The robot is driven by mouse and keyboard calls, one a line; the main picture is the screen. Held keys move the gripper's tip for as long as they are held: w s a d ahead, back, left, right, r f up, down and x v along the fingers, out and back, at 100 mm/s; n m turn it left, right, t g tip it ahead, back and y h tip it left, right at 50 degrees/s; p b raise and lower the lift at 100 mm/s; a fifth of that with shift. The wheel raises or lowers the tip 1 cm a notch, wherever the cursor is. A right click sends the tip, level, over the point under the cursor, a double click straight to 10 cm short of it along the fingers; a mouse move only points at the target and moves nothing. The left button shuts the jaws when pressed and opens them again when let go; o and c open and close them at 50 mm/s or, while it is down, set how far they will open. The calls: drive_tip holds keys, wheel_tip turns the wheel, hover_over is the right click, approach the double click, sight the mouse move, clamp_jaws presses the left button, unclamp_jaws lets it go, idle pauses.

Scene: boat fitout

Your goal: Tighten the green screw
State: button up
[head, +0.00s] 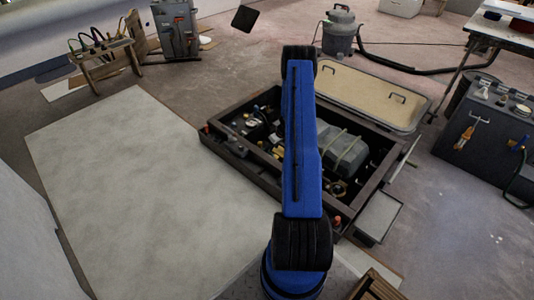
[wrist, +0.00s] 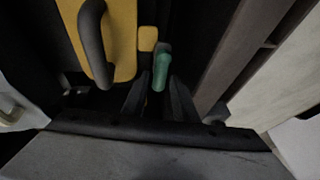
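A small green cylinder (wrist: 162,70), which looks like the green screw, shows in the wrist view just above the middle. My gripper (wrist: 159,82) has its two dark fingers apart. The green piece stands between and just beyond the fingertips; I cannot tell whether either finger touches it. Its lower end is lost in shadow. In the head view my blue arm reaches over the open dark-framed box (head: 243,169) and hides my gripper and the green screw.
A yellow part with a dark curved handle (wrist: 93,45) is close left of the fingers in the wrist view. A brown wall (wrist: 236,52) rises at right. In the head view a grey tank (head: 345,147) fills the box's right part, and a tan hatch lid (head: 365,94) lies behind.

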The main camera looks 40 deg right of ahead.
drive_tip(key=shift+x, duration=2.05)
clamp_jaws()
drive_tip(key=m+h, duration=0.1)
drive_tip(key=m, duration=0.2)
drive_tip(key=m+h, duration=0.1)
drive_tip(key=m, duration=0.1)
drive_tip(key=shift+d+m+t, duration=0.15)
drive_tip(key=shift+m+t, duration=0.15)
drive_tip(key=shift+m, duration=0.1)
drive_tip(key=shift+s+d+m+h, duration=0.15)
drive_tip(key=shift+m+h, duration=0.95)
drive_tip(key=shift+m, duration=1.5)
